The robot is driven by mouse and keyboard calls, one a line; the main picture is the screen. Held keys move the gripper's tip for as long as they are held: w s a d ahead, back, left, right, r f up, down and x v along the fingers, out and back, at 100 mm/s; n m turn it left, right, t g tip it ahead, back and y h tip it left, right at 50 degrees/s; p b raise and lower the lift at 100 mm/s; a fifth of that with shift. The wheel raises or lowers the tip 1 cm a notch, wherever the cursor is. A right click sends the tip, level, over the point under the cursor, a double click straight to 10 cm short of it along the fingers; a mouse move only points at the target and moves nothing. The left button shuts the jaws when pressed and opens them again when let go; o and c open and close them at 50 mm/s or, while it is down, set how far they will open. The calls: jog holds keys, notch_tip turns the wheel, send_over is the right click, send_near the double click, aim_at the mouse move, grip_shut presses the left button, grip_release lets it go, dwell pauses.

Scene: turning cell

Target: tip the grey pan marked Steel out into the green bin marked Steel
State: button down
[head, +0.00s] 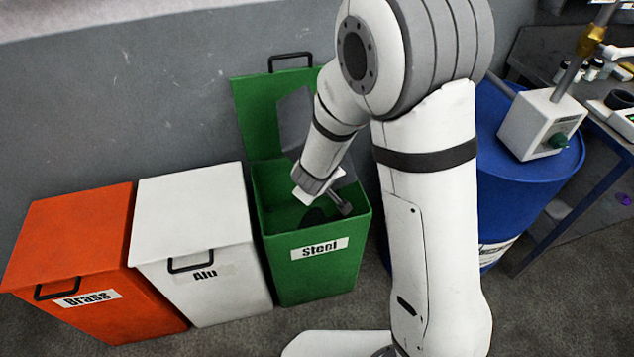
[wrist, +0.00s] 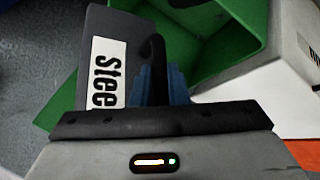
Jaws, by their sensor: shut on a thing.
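The green bin marked Steel (head: 310,275) stands with its lid (head: 258,122) up against the wall, its mouth uncovered. My gripper (head: 325,195) is over the bin's mouth, pointing down. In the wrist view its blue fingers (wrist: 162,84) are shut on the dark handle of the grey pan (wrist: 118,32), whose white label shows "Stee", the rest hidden. The pan (head: 296,118) also shows in the head view, partly behind my wrist. It looks steeply tilted over the bin. Its inside and any contents are hidden from me.
The white Alu bin (head: 195,205) and the orange Brass bin (head: 75,235) stand to the left, lids closed. A blue drum (head: 525,190) bearing a white block with a post (head: 540,125) stands right of my arm. A bench (head: 560,50) is farther right.

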jog(key=shift+f, duration=0.65)
jog(key=shift+r+p, duration=0.95)
jog(key=shift+p, duration=0.05)
notch_tip(320, 180, down, 2)
jog(key=shift+b, duration=0.7)
jog(key=shift+r, duration=0.1)
